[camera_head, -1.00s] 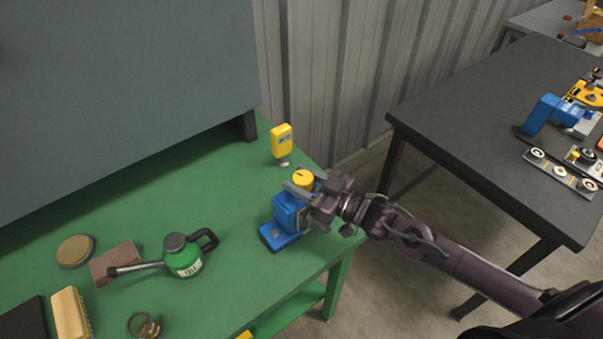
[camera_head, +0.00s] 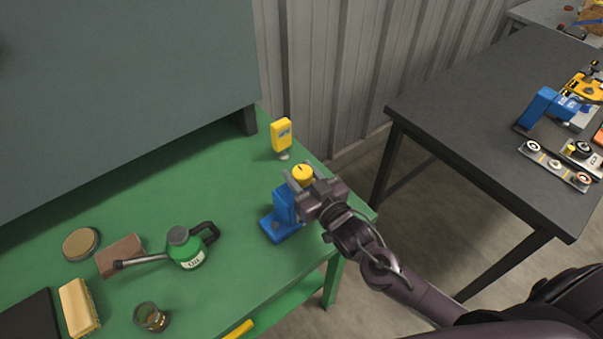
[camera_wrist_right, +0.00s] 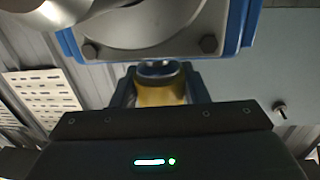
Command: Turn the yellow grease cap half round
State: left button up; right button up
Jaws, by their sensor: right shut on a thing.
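The yellow grease cap (camera_head: 302,173) sits on top of the blue rotor stand (camera_head: 283,215) near the right corner of the green bench. A short dark mark shows on the cap's top. My right gripper (camera_head: 302,181) is shut on the cap, one finger on each side, with its arm reaching in from the lower right. In the right wrist view the cap (camera_wrist_right: 160,93) shows between the two dark fingers (camera_wrist_right: 159,90), below a grey round housing with a blue bolted frame (camera_wrist_right: 240,35). The fingers hide part of the cap. My left gripper is out of view.
A yellow handheld device (camera_head: 281,135) stands behind the blue stand. A green oil can (camera_head: 187,250), a brown block (camera_head: 121,254), a round tin (camera_head: 81,244), a brush (camera_head: 78,306) and a glass jar (camera_head: 150,317) are at left. A dark table (camera_head: 470,130) stands right.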

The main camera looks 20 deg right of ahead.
aim_at(308, 184)
jog(key=o, duration=1)
jog(key=shift+s+d+f, duration=0.1)
jog(key=shift+s+f, duration=0.05)
jog(key=shift+s, duration=0.2)
jog(key=b+v, duration=0.2)
jog(key=v, duration=0.4)
jog(key=shift+s+d, duration=0.15)
jog(key=shift+s, duration=0.35)
